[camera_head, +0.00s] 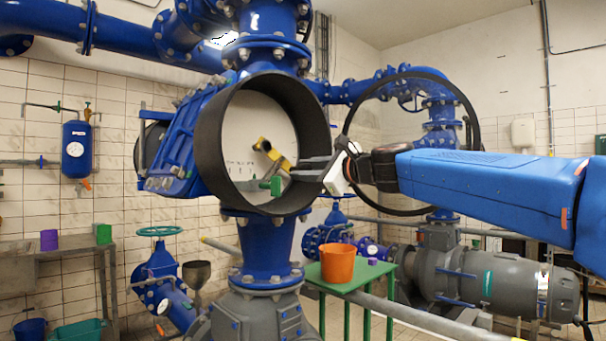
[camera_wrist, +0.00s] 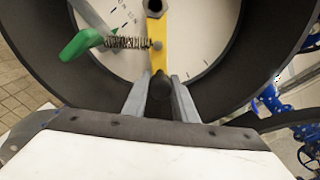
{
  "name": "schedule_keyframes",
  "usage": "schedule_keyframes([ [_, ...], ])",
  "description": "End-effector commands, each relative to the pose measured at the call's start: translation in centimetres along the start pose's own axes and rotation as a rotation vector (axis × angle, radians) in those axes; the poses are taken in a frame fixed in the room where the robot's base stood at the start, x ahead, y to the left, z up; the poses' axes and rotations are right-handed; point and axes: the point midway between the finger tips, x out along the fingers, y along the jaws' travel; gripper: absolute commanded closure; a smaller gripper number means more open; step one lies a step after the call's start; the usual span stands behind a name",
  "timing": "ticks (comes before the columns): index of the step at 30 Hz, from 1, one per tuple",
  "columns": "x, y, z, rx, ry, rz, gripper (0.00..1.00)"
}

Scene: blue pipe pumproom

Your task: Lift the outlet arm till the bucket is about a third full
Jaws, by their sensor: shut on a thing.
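A yellow arm (camera_head: 274,153) is set on a white dial face inside a deep black round housing (camera_head: 213,150); I take it for the outlet arm. In the wrist view the yellow arm (camera_wrist: 158,50) runs from a hex nut at the top down to a black knob (camera_wrist: 160,86). My gripper (camera_head: 296,168) reaches in from the right. In the wrist view my gripper (camera_wrist: 160,95) has its two fingers on either side of the knob, shut on it. An orange bucket (camera_head: 337,265) stands upright on a green table (camera_head: 378,272); its inside level cannot be told.
A green handle (camera_wrist: 82,44) with a spring sits left of the yellow arm. The housing's wall closes around my gripper. A large black ring (camera_head: 470,110) stands behind my arm. Blue pipes, a grey pump (camera_head: 500,285) and a blue bucket (camera_head: 30,329) are around.

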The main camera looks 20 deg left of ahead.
Motion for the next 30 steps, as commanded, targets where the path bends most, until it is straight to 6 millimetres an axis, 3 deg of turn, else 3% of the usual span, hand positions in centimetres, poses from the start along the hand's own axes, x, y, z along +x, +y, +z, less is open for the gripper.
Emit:
schedule_keyframes([
  [12,-0.4,-2.5,1.2,-0.003,-0.005,-0.010,1.00],
  [30,-0.6,-4.6,2.3,-0.003,-0.004,-0.011,1.00],
])
